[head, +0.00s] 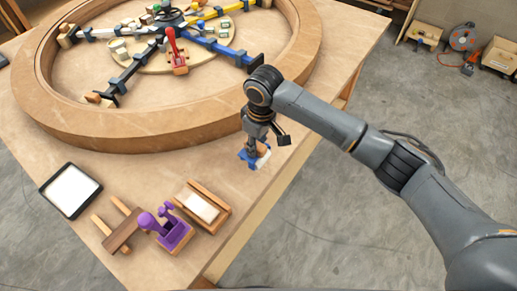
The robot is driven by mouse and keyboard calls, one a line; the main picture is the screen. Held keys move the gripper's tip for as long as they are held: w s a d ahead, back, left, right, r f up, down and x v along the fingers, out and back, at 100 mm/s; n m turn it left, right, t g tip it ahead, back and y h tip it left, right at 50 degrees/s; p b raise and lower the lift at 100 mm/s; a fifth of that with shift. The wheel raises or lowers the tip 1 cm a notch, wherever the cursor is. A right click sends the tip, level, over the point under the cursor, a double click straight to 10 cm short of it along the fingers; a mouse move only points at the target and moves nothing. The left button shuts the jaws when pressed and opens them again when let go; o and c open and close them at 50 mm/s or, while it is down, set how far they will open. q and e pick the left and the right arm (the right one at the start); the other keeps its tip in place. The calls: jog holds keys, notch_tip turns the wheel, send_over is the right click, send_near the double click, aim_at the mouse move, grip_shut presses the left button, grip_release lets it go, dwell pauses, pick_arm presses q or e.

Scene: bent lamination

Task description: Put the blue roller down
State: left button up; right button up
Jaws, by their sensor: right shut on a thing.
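The blue roller (244,154) shows as small blue parts with a pale piece beside them, at the right part of the wooden table, just outside the big wooden ring. My right gripper (254,146) points down over it and is shut on it. The fingers hide much of the roller. I cannot tell whether the roller touches the table top or hangs just above it. My left gripper is not in view.
The large wooden ring (140,139) with coloured clamp arms fills the back of the table (130,180). The table's right edge is close to the roller.

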aim_at(259, 155)
jog(key=f, duration=0.2)
jog(key=f+p, duration=0.1)
jog(key=shift+w+d+f, duration=0.1)
jog(key=shift+w+d, duration=0.1)
jog(key=shift+d, duration=0.1)
jog(key=shift+f, duration=0.3)
jog(key=shift+f, duration=0.1)
jog(key=shift+f, duration=0.15)
jog(key=shift+s+f, duration=0.25)
jog(key=shift+f, duration=0.2)
jog(key=o, duration=0.9)
jog(key=shift+o, duration=0.5)
jog(key=shift+w+f, duration=0.1)
jog(key=shift+f, duration=0.05)
